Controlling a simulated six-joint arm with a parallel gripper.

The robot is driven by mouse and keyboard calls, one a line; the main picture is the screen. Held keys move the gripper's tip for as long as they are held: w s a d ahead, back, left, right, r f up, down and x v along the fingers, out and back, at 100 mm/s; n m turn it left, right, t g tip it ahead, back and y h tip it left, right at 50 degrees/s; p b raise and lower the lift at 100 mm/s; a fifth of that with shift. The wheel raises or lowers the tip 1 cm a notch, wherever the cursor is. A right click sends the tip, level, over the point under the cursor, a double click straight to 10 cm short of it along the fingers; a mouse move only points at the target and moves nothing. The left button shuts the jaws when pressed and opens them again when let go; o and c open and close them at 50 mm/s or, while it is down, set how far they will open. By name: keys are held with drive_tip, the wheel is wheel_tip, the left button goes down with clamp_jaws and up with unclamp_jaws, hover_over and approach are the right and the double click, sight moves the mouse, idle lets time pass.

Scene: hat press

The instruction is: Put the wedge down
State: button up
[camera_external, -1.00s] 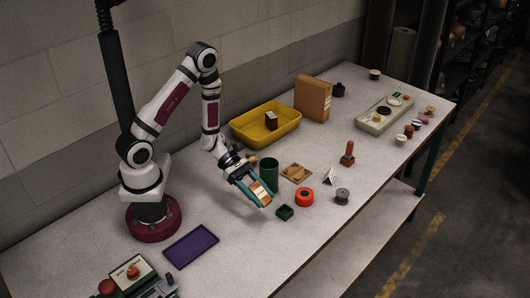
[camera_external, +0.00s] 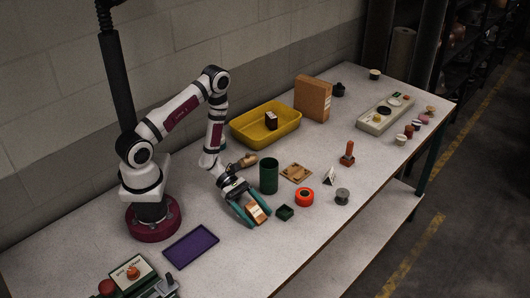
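The wedge, a small orange-brown block with a pale top (camera_external: 257,213), is between the teal fingers of my gripper (camera_external: 254,212). The fingers point down toward the viewer, one on each side of the block, and appear shut on it. The block is low at the grey tabletop (camera_external: 225,262), left of a small dark green box (camera_external: 285,213). Whether its underside touches the table cannot be told.
A green cylinder (camera_external: 268,176) and a wooden-handled item (camera_external: 246,161) stand close behind my gripper. A purple tray (camera_external: 191,247) lies left. The table in front is clear.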

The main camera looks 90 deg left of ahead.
drive_tip(key=shift+r, duration=0.1)
drive_tip(key=v, duration=1.2)
